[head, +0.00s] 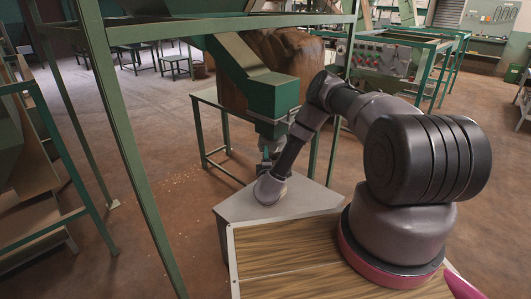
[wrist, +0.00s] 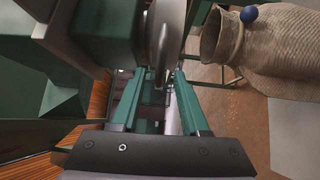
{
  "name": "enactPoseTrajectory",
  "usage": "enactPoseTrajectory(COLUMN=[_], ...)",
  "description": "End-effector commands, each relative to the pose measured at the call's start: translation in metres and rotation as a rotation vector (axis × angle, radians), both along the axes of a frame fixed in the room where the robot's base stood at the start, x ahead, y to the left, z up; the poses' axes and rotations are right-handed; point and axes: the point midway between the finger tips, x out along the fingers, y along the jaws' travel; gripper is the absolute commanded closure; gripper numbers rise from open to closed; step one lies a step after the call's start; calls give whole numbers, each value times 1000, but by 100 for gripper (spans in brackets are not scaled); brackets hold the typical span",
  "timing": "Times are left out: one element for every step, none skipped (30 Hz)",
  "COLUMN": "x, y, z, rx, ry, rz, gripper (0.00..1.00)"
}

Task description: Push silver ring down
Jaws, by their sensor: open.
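In the wrist view a silver ring (wrist: 168,32) shows nearly edge-on at the top centre, beside a dark green hopper part (wrist: 105,28). My gripper (wrist: 160,74) is open, its two green fingers pointing up the picture toward the ring. The ring's lower part reaches between or just beyond the fingertips; I cannot tell whether they touch. In the head view my gripper (head: 266,165) is small and partly hidden by my wrist, just below the green hopper outlet (head: 273,97).
A green frame post (head: 122,130) stands left of my arm. Open floor (head: 165,185) lies beyond it, with small scattered bits.

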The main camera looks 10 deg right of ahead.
Motion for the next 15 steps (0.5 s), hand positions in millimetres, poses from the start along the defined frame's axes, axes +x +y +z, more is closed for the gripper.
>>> enactPoseTrajectory(x=[8, 12, 16, 19, 22, 25, 26, 28, 29, 29, 30, 30, 30, 30, 30], y=[-3, -3, -3, -4, -4, -4, -5, -5, -5, -5, -5, -5, -5, -5, -5], z=[0, 1, 1, 1, 1, 1, 1, 1, 1, 1, 1, 1, 1, 1, 1], rx=[0, 0, -1, 0, 0, 0, 0, 0, 0, 0, 0, 0, 0, 0, 0], ry=[-1, -2, -1, -1, -1, -1, -1, 0, 0, 0, 1, 1, 1, 1, 1], rz=[-4, -2, -1, -2, -1, -1, 0, 0, 1, 0, 0, 0, 0, 0, 0], gripper=[55, 55, 55, 55, 55, 55, 55, 55, 55, 55, 55, 55, 55, 55, 55])
